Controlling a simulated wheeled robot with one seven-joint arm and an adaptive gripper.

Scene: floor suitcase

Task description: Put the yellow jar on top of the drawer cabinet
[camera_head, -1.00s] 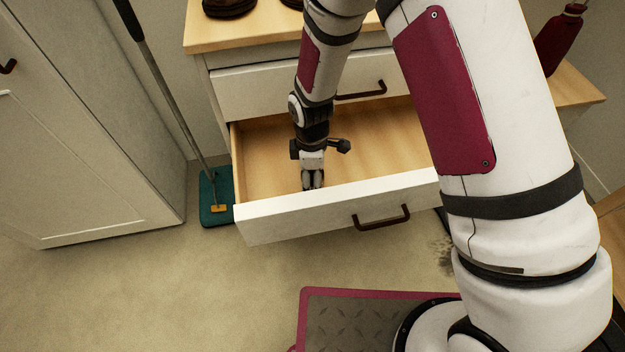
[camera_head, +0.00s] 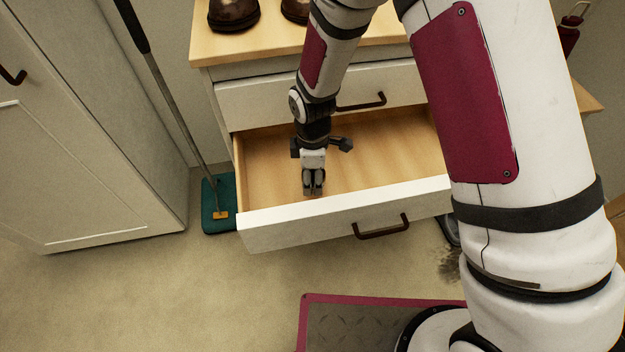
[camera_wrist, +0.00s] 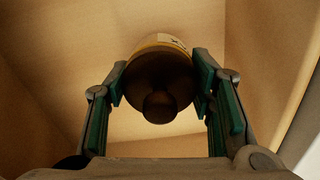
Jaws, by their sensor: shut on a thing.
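The yellow jar (camera_wrist: 158,80) shows in the wrist view between my gripper's fingers, its dark lid and round knob facing the camera and a band of yellow side with a label behind. My gripper (camera_head: 312,190) is shut on it, down inside the open lower drawer near the front panel. In the wrist view the two green-padded fingers (camera_wrist: 160,95) press on the jar from both sides. The jar is hidden in the head view. The drawer cabinet (camera_head: 222,60) has a light wood top, with brown shoes on it.
The pulled-out drawer (camera_head: 390,152) has walls close around my gripper, and its floor to the right is bare. A brown shoe (camera_head: 233,14) stands on the cabinet top. A mop (camera_head: 218,200) leans at the left, beside a tall cupboard (camera_head: 80,130).

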